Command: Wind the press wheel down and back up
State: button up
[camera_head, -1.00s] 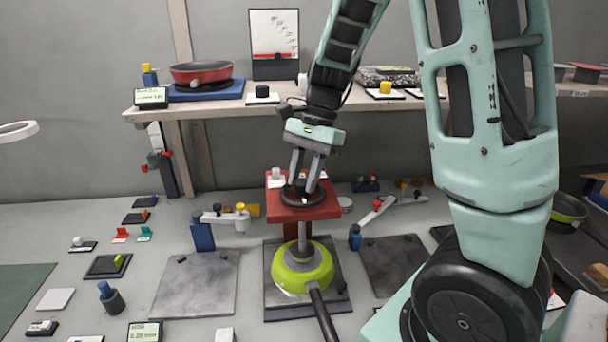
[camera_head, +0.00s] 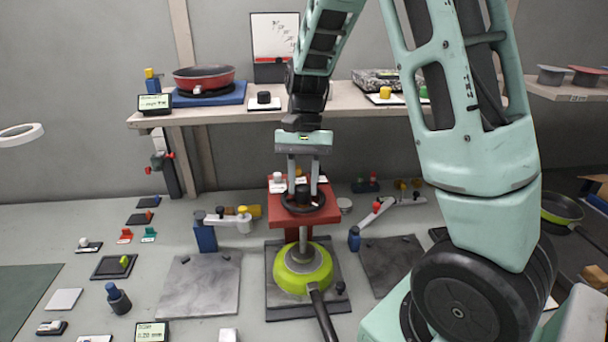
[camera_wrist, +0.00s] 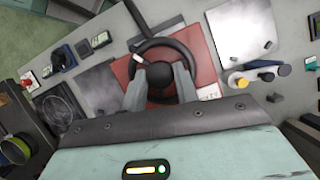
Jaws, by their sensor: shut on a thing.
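The press (camera_head: 285,215) has a red top plate with a black handwheel (camera_head: 318,207) lying flat on it. My gripper (camera_head: 303,194) points straight down over the wheel's centre. Its two fingers are shut on the dark hub, which also shows between the fingertips in the wrist view (camera_wrist: 160,84). A white mark (camera_wrist: 139,59) shows at the wheel's upper left in the wrist view. Below the red plate, the press stem (camera_head: 303,240) meets a lime-green pan (camera_head: 303,268) that sits face down on a dark plate (camera_head: 283,313). The pan's black handle (camera_head: 323,318) points to the front.
Grey slabs (camera_head: 200,285) and (camera_head: 392,262) lie left and right of the press, with a white clamp arm (camera_head: 228,221) behind the left one. A shelf (camera_head: 225,116) behind carries a red pan (camera_head: 204,77). Small blocks and displays lie at the left.

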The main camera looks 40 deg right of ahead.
jog(key=n, duration=0.2)
jog(key=n+g+h+p, duration=0.1)
jog(key=shift+w+a+r+n+p, duration=0.1)
jog(key=shift+r+n+p, duration=0.05)
jog(key=shift+n+p, duration=0.2)
jog(key=n+h+p, duration=0.1)
jog(key=n, duration=0.2)
jog(key=shift+a+n, duration=0.1)
jog(key=shift+n, duration=0.25)
jog(key=n+h+p, duration=0.1)
jog(key=n, duration=0.2)
jog(key=n+h+p, duration=0.1)
jog(key=n+h, duration=0.1)
jog(key=n, duration=0.1)
jog(key=shift+a, duration=0.2)
jog(key=n+h+p, duration=0.1)
jog(key=n, duration=0.3)
jog(key=shift+t, duration=0.4)
jog(key=n+t+h+p, duration=0.1)
jog(key=n, duration=0.2)
jog(key=shift+a+n, duration=0.1)
jog(key=shift+n, duration=0.2)
jog(key=n, duration=0.1)
jog(key=n+t, duration=0.1)
jog(key=n, duration=0.1)
jog(key=shift+s+n+h, duration=0.25)
jog(key=shift+n+h, duration=0.05)
jog(key=shift+s+n+t, duration=0.1)
jog(key=shift+n+t, duration=0.8)
jog(key=shift+n, duration=0.9)
